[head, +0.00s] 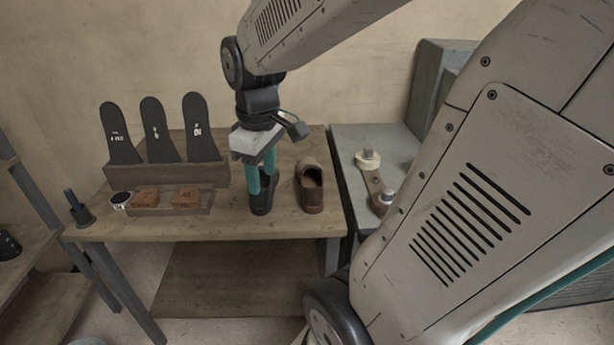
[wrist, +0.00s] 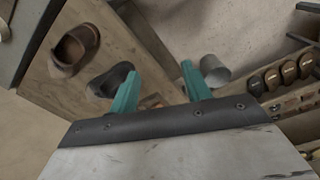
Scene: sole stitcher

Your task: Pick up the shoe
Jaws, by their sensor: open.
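A brown shoe (head: 311,196) stands on the wooden bench, right of my gripper in the head view. It shows at the upper left in the wrist view (wrist: 67,62). A dark shoe (head: 263,209) stands left of it, partly hidden by my gripper's fingers. In the wrist view, the dark shoe (wrist: 103,84) is beside and partly behind the left finger. My gripper (head: 261,180) points down with its teal fingers apart and nothing seen between them. In the head view its tips overlap the dark shoe; I cannot tell whether they touch it.
The wooden bench (head: 230,228) carries a rack (head: 205,175) of dark soles and a tray (head: 178,211) with reddish-brown blocks and a round tin at left. A grey table (head: 345,140) with a metal-and-wood tool (head: 375,180) stands right. A wall is behind.

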